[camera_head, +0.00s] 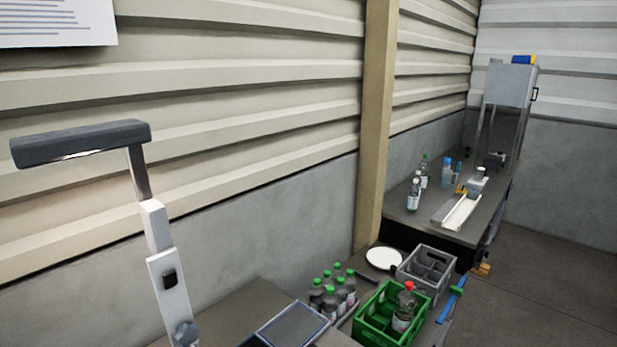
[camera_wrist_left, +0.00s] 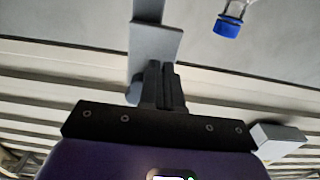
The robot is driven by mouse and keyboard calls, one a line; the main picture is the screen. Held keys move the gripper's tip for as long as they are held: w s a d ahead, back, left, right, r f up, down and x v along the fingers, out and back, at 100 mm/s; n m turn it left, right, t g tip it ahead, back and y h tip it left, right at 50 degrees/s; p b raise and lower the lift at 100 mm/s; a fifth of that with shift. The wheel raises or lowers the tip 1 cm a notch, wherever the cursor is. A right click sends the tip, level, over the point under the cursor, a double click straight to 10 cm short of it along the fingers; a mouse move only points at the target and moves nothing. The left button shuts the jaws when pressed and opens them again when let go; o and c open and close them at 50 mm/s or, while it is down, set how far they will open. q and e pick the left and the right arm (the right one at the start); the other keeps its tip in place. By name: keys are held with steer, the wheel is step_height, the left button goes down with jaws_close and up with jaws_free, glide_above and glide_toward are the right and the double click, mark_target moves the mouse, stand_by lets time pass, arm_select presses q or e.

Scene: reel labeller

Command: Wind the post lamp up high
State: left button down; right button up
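The post lamp stands at the left in the head view. Its dark grey head (camera_head: 80,143) sits on a thin arm above a pale post (camera_head: 170,287), which leans in the picture. A grey knob (camera_head: 186,333) is low on the post at the bottom edge. In the left wrist view, my left gripper (camera_wrist_left: 166,68) has its dark fingers close together, with no clear gap. A grey post part (camera_wrist_left: 155,45) shows just beyond them, and a rounded grey part (camera_wrist_left: 133,91), perhaps the knob, is partly hidden beside the fingers. Contact cannot be told. My right gripper is not in view.
Bottles with green caps (camera_head: 333,290) and a green crate (camera_head: 380,318) holding a red-capped bottle stand right of the lamp. A grey crate (camera_head: 427,270) and white plate (camera_head: 384,258) are behind. Ribbed wall is close behind.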

arm_select(q)
steer(key=shift+a+r, duration=0.15)
steer(key=shift+r, duration=0.1)
steer(key=f+v, duration=0.1)
steer(key=v, duration=0.5)
stand_by(0.3)
steer(key=shift+s, duration=0.1)
steer(key=w+a+m+p, duration=0.3)
steer(key=m+p, duration=0.3)
steer(key=p, duration=0.3)
steer(key=shift+w+a+r+p, duration=0.35)
steer(key=shift+a+r+p, duration=0.05)
steer(key=shift+a, duration=0.45)
steer(key=shift+r, duration=0.15)
stand_by(0.5)
